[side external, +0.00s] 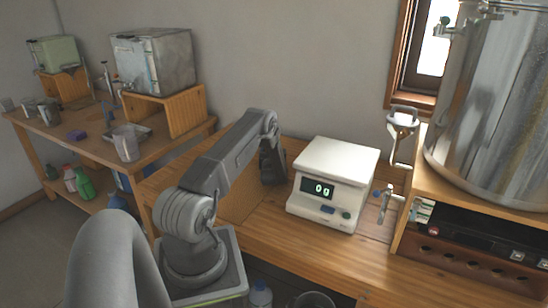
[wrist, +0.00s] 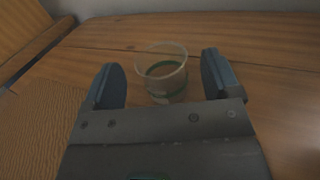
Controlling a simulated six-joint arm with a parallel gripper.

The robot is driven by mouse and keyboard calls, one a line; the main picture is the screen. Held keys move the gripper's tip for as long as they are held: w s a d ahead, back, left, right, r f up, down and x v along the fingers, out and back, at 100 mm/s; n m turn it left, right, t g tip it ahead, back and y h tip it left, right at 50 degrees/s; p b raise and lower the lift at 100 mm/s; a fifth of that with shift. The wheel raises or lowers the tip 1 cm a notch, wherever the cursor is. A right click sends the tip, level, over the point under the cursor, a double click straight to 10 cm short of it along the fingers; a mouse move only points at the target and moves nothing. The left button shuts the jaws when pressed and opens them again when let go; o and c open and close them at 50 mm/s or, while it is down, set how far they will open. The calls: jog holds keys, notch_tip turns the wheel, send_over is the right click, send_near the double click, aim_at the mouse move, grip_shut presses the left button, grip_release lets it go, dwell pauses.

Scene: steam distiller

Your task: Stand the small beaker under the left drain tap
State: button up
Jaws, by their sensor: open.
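The small clear beaker (wrist: 165,88), with green bands, stands upright on the wooden bench in the wrist view. My gripper (wrist: 160,74) is open, with one finger at each side of the beaker. Gaps show between the beaker and both fingers, so it is not held. In the side view my gripper (side external: 272,167) is low behind the bench's left part, left of the scale; the beaker cannot be made out there. A metal tap (side external: 385,203) sticks out left of the wooden stand under the big steel vessel. I cannot tell whether it is the left drain tap.
A white digital scale (side external: 335,180) stands between my gripper and the tap. A funnel-like holder (side external: 402,122) is above the tap. The steel vessel (side external: 490,110) fills the right side. A side table (side external: 90,145) at left carries metal tanks and cups.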

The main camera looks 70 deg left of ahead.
jog(key=shift+x, duration=2)
jog(key=shift+c, duration=0.4)
jog(key=shift+r, duration=0.1)
jog(key=c, duration=1)
